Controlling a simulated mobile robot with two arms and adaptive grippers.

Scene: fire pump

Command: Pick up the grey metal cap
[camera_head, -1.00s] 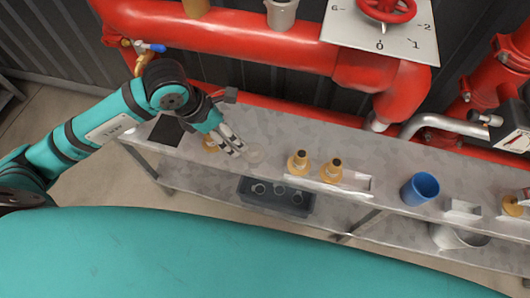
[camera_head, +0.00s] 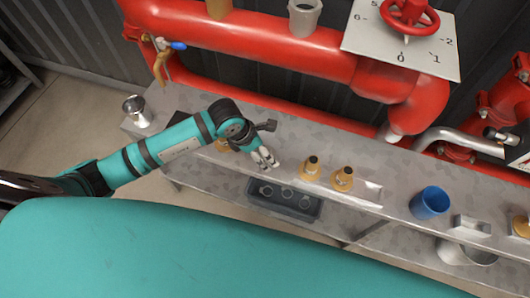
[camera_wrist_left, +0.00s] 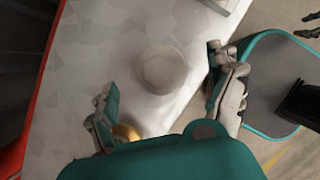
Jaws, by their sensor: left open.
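A pale grey round piece (camera_wrist_left: 165,68), which looks like the grey metal cap, sits on the worktop in the left wrist view. It lies ahead of and between the two fingers of my left gripper (camera_wrist_left: 168,100), which are spread wide and hold nothing. In the head view my left gripper (camera_head: 263,158) is low over the worktop, left of two brass fittings, and I cannot make out the cap beside it. Dark finger-like parts at the top right edge of the left wrist view may be my right gripper; their state is unclear.
Two brass fittings (camera_head: 326,173) stand right of the gripper; another brass piece (camera_wrist_left: 126,132) is close to the left finger. A blue cup (camera_head: 430,203) is farther right. A shiny metal cup (camera_head: 137,111) stands at the left end. Red pipes (camera_head: 260,45) run behind the metal worktop (camera_head: 385,170).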

